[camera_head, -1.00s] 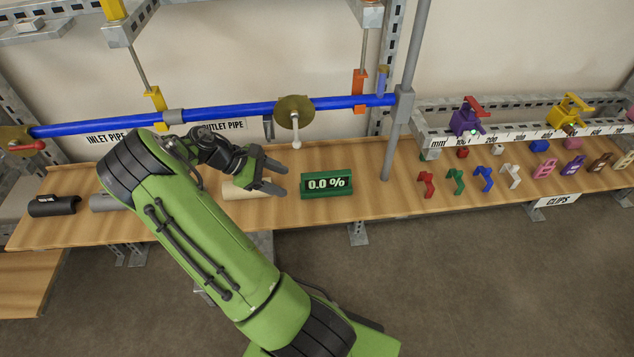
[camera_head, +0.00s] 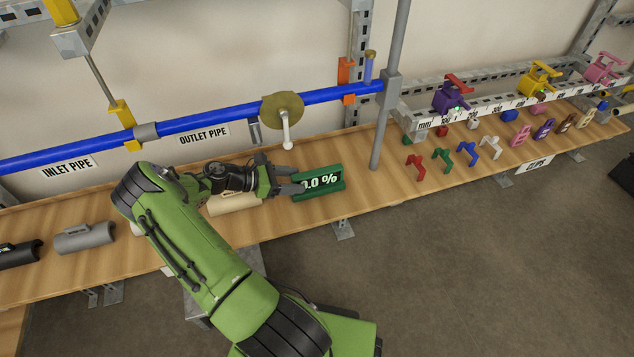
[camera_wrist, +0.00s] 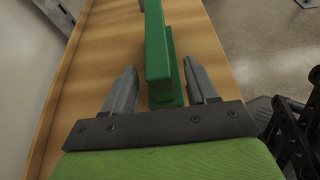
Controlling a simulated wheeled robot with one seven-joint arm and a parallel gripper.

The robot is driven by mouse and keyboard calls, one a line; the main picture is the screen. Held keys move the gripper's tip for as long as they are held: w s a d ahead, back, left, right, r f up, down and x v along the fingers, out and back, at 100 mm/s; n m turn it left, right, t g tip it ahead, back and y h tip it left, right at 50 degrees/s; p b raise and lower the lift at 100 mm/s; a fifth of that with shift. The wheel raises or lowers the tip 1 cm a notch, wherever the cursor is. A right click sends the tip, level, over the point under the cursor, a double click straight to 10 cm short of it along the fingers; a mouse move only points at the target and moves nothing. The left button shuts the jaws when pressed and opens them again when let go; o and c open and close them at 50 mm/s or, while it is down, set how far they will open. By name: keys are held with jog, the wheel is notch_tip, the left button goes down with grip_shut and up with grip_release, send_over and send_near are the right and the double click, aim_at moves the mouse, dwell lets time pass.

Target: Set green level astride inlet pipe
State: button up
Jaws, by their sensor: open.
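The green level (camera_head: 325,183), with a display ending in ".0 %", stands on the wooden shelf; its left end is partly hidden by my gripper in the head view. My gripper (camera_head: 292,181) is open at the level's left end. In the wrist view, the green level (camera_wrist: 157,50) runs lengthwise between the open fingers of my gripper (camera_wrist: 160,90), with a visible gap on both sides. The blue inlet pipe (camera_head: 50,157) runs along the wall at left, above the INLET PIPE label (camera_head: 68,169).
A valve with a tan disc (camera_head: 283,108) and white handle hangs above the level. A beige half-shell (camera_head: 232,204) and a grey one (camera_head: 85,238) lie on the wooden shelf (camera_head: 130,262). A grey post (camera_head: 388,120) stands right of the level. Several coloured clips lie further right.

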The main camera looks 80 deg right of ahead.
aim_at(312, 174)
jog(key=b+x, duration=0.1)
jog(key=x, duration=0.3)
jog(key=shift+s+d+f, duration=0.2)
jog(key=shift+s+f, duration=0.05)
jog(key=shift+f, duration=0.05)
jog(key=shift+r, duration=0.1)
grip_shut()
jog(key=shift+r, duration=0.15)
jog(key=shift+r, duration=0.35)
jog(key=r, duration=0.1)
jog(key=p, duration=0.1)
jog(key=a+r, duration=0.1)
jog(key=shift+w+r+p, duration=0.3)
jog(key=shift+w+r, duration=0.05)
jog(key=w+a, duration=0.2)
jog(key=a, duration=0.3)
jog(key=w+a+p, duration=0.1)
jog(key=w+a, duration=0.2)
jog(key=a, duration=0.2)
jog(key=w+a+p, duration=0.1)
jog(key=w+a, duration=0.2)
jog(key=a, duration=0.1)
jog(key=shift+w+a+f, duration=0.1)
jog(key=shift+a, duration=0.3)
